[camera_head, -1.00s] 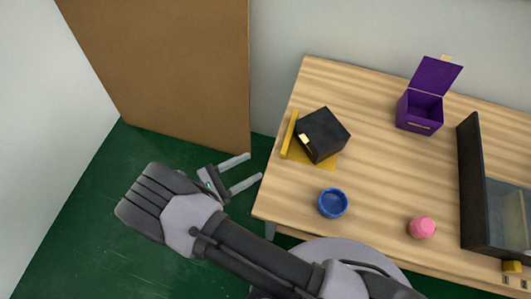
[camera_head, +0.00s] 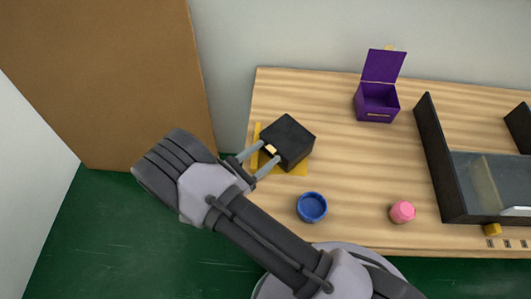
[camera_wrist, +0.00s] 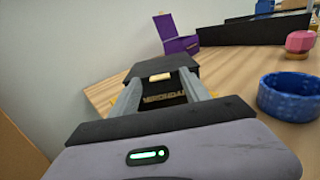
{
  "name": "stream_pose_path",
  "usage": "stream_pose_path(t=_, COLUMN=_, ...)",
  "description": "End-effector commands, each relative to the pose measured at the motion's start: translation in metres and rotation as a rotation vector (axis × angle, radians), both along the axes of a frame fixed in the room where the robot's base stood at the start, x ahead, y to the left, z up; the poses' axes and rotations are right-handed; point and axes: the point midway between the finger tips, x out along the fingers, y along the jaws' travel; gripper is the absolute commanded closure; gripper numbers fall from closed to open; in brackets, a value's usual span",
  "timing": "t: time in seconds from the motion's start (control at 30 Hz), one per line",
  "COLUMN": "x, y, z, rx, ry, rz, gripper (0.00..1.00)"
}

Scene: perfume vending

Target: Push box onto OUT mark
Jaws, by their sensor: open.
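A black box (camera_head: 289,138) with a small gold clasp stands on the yellow mark (camera_head: 295,168) at the left end of the table, overlapping it, with a yellow strip (camera_head: 256,133) at its left. My gripper (camera_head: 268,164) is open, its two fingers pointing at the clasp side of the box. In the wrist view the box (camera_wrist: 163,66) lies straight ahead, its lettered front showing between the fingers. I cannot tell whether the fingertips touch it. Lettering on the mark is not readable.
A blue round dish (camera_head: 312,207) and a pink cap (camera_head: 402,211) sit near the table's front edge. An open purple box (camera_head: 377,103) stands at the back. A black-walled tray (camera_head: 437,165) is at the right. A brown panel (camera_head: 105,80) stands left of the table.

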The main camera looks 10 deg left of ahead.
Motion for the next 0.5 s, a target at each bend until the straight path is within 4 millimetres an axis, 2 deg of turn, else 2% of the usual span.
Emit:
stream_pose_path(t=0.37, x=0.0064, y=-0.0053, z=0.0002, rx=0.0, ry=0.0, rz=0.0, gripper=0.45)
stream_pose_path(t=0.4, x=0.0064, y=-0.0053, z=0.0002, rx=0.0, ry=0.0, rz=0.001, gripper=0.47)
stream_pose_path(t=0.5, x=0.0064, y=-0.0052, z=0.0001, rx=0.0, ry=0.0, rz=0.001, gripper=0.67)
